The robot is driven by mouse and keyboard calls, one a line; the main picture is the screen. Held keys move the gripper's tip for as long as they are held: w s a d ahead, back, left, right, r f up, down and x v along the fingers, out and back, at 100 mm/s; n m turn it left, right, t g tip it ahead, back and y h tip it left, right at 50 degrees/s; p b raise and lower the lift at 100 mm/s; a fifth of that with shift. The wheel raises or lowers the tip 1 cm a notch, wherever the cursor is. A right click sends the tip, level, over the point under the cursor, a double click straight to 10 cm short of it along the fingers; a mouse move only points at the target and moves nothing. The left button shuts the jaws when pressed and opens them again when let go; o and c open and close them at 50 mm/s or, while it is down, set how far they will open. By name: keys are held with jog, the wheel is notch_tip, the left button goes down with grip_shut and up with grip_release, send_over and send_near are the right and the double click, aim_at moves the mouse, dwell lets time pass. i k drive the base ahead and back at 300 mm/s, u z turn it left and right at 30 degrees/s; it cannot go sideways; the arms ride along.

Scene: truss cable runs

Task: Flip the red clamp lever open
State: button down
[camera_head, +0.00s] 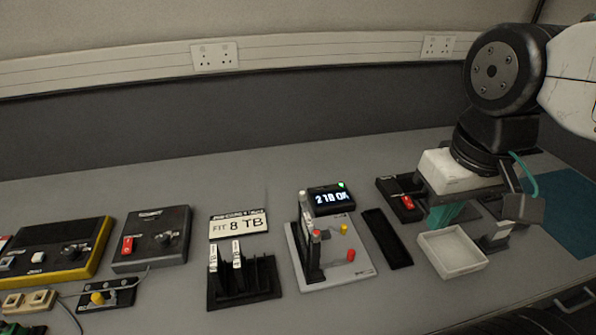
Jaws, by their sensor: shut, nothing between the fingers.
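On the grey test plate (355,272) stands a tall dark upright with a red-tipped part (315,234), which may be the red clamp lever; it is too small to tell its position. Another red lever or switch (407,202) sits on a small black box (392,187) at right.
A lit display (331,199) stands behind the test plate, a black strip (387,239) right of it. The white tray (453,265) lies below my gripper. The front centre bench is clear.

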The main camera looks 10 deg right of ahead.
aim_at(351, 253)
jog(key=z, duration=0.05)
jog(key=k, duration=0.95)
jog(key=u, duration=0.05)
